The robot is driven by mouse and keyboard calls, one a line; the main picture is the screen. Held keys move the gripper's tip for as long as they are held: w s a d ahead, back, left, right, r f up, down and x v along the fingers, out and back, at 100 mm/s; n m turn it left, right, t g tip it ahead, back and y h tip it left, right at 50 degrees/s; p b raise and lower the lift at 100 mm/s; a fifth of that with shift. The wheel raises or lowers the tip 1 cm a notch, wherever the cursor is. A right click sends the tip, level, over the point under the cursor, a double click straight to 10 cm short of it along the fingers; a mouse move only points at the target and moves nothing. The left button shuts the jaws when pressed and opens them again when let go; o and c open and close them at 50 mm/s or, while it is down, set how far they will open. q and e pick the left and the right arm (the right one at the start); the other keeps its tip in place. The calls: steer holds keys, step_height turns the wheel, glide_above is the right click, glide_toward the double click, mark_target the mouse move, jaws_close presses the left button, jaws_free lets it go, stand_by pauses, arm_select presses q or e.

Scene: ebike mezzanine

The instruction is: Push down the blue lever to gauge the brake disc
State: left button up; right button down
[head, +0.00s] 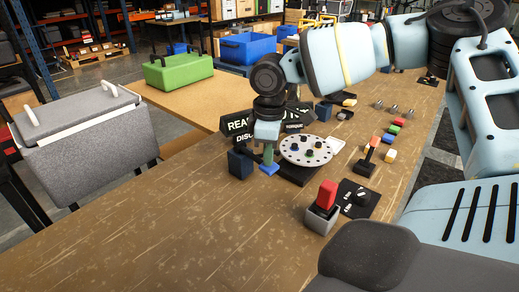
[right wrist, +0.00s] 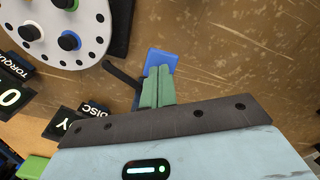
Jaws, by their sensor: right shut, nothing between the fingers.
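The white brake disc (head: 307,150), with holes and a few coloured plugs, lies on a dark base on the wooden table; part of it shows at the upper left of the right wrist view (right wrist: 88,20). The blue lever's pad (head: 269,169) is low beside the disc's left edge. My right gripper (head: 268,157) points down with its green fingers shut and empty, their tips at the blue pad. In the right wrist view the fingertips (right wrist: 158,72) overlap the pad (right wrist: 162,58); contact looks likely. A dark rod (right wrist: 122,73) is beside them. My left gripper is out of view.
Dark signs (head: 240,124) stand behind the disc, partly hidden by my arm. A dark blue block (head: 240,163) stands left of the fingers. A red switch (head: 327,194) in a grey box and an orange-topped lever (head: 372,146) are to the right. The front-left tabletop is clear.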

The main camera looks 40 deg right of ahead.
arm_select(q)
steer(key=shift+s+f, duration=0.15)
arm_select(e)
steer(key=shift+f, duration=0.25)
steer(key=shift+r, duration=0.15)
steer(key=shift+r+p, duration=0.45)
steer(key=shift+r, duration=0.4)
steer(key=shift+r+p, duration=0.35)
steer(key=shift+r, duration=0.5)
steer(key=shift+r+p, duration=0.35)
steer(key=shift+r, duration=0.5)
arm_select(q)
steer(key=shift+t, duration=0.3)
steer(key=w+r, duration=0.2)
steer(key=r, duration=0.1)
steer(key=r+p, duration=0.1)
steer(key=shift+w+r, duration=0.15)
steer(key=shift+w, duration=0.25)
arm_select(e)
step_height(320, 180, up, 3)
steer(key=shift+f, duration=0.2)
steer(key=shift+f, duration=0.1)
